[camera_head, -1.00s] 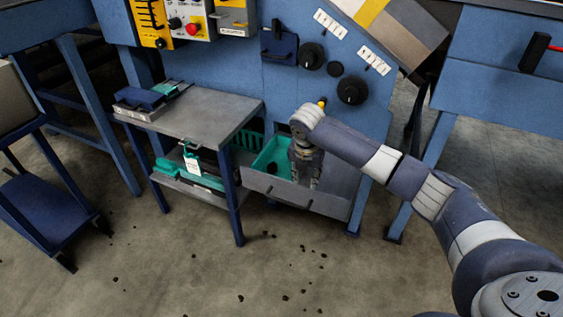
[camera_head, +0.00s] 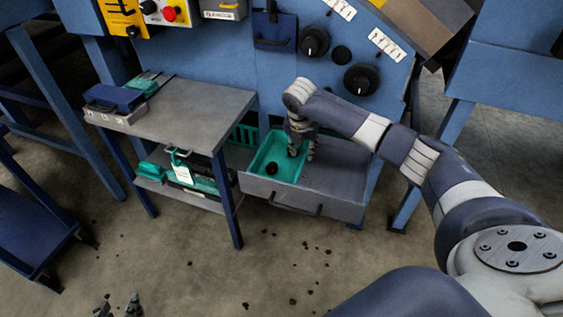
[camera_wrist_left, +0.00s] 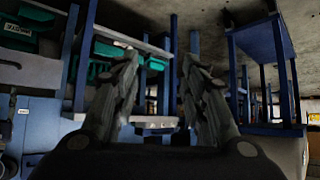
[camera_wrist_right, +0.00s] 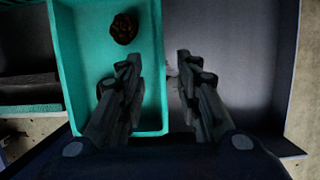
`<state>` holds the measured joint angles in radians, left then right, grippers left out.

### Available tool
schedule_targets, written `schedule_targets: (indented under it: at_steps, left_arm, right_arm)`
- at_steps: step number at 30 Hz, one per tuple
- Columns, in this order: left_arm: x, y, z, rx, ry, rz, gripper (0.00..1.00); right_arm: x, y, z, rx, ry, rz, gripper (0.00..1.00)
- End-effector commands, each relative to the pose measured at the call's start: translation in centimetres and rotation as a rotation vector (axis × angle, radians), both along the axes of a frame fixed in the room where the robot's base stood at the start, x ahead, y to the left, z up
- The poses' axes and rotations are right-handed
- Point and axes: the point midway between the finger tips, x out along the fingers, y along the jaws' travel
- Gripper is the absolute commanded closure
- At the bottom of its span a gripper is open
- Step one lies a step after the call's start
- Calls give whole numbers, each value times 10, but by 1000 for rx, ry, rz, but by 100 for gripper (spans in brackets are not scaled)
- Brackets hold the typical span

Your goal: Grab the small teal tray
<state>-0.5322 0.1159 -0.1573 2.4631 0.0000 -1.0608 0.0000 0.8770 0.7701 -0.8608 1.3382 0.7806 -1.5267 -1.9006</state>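The small teal tray (camera_head: 263,158) lies in the left part of an open grey drawer (camera_head: 335,196), with a dark lump (camera_head: 271,169) inside it. In the right wrist view the tray (camera_wrist_right: 80,60) fills the left half, with the lump (camera_wrist_right: 124,28) near its top. My right gripper (camera_head: 301,156) points down at the tray's right side. In its wrist view the fingers (camera_wrist_right: 155,65) are apart, one over the tray and one over the drawer floor, with the tray's right wall between them. My left gripper (camera_head: 118,302) is low at the left, fingers apart and empty.
A grey-topped side table (camera_head: 190,105) stands left of the drawer, with a dark blue box (camera_head: 115,97) on top and teal items on its lower shelf (camera_head: 205,198). A blue machine panel with black knobs (camera_head: 314,41) rises behind. Dark crumbs dot the open floor.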

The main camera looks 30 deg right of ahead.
Motion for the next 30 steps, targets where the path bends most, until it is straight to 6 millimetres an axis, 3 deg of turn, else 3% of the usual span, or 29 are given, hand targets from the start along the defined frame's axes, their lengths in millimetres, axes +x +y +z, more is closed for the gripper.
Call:
schedule_targets:
  at_steps: [6, 17, 30]
  left_arm:
    - [24, -10, 22, -36, -155, -12, 60]
    - [40, -17, 45, -66, -284, -21, 60]
    - [65, -34, 115, -155, -653, -44, 60]
  right_arm:
    - [3, -4, -19, 1, 0, -1, 69]
    - [5, -5, -31, 0, 1, 0, 69]
    - [8, -7, -60, 0, 1, -1, 69]
